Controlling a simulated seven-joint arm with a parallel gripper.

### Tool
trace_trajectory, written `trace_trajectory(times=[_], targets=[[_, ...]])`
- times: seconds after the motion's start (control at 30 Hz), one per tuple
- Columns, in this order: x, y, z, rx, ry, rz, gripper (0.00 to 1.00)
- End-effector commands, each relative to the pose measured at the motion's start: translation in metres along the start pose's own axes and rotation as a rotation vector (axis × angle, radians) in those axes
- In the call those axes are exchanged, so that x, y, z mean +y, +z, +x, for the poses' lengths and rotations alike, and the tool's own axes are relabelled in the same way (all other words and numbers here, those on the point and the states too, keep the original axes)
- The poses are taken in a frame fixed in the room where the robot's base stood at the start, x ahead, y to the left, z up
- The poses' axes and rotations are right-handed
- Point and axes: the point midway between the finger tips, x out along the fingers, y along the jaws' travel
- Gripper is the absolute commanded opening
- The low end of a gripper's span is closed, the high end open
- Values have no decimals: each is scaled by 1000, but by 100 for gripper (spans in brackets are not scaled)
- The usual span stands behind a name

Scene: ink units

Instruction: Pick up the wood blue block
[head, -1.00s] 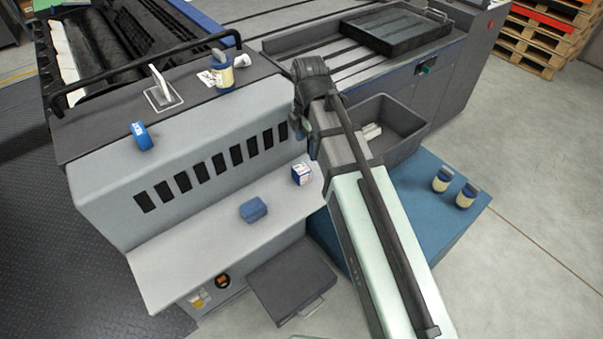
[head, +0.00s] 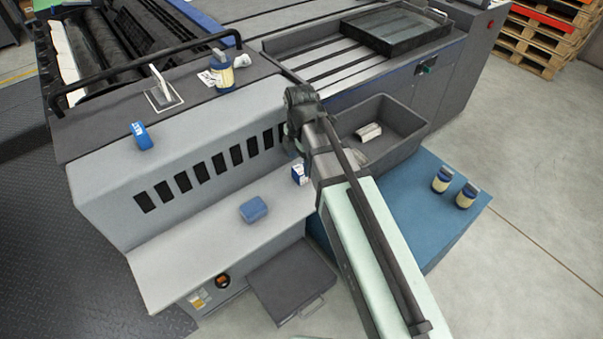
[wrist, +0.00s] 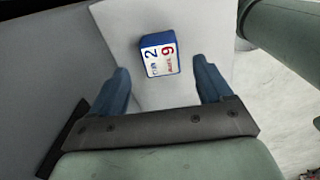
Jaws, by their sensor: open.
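A small block (head: 298,174) with white printed faces and blue sides stands on the light grey ledge, partly hidden by my arm in the head view. In the wrist view this block (wrist: 160,55) shows a white face with a blue 2 and a red 9. My gripper (wrist: 161,66) is open, its two blue fingers on either side of the block's near end in the picture; I cannot tell the height gap. The fingers are hidden in the head view.
A dark grey bin (head: 399,130) holding a pale item is right of my arm. Two jars (head: 453,187) stand on a blue platform (head: 436,225). The left ledge is clear.

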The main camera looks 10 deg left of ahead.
Motion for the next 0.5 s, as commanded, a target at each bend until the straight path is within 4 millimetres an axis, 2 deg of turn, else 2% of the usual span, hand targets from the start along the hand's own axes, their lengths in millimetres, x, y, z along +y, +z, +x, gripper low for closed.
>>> trace_trajectory(times=[0.27,0.5], targets=[[-1,1,10,0,-1,1,79],[-2,2,36,1,-1,1,79]])
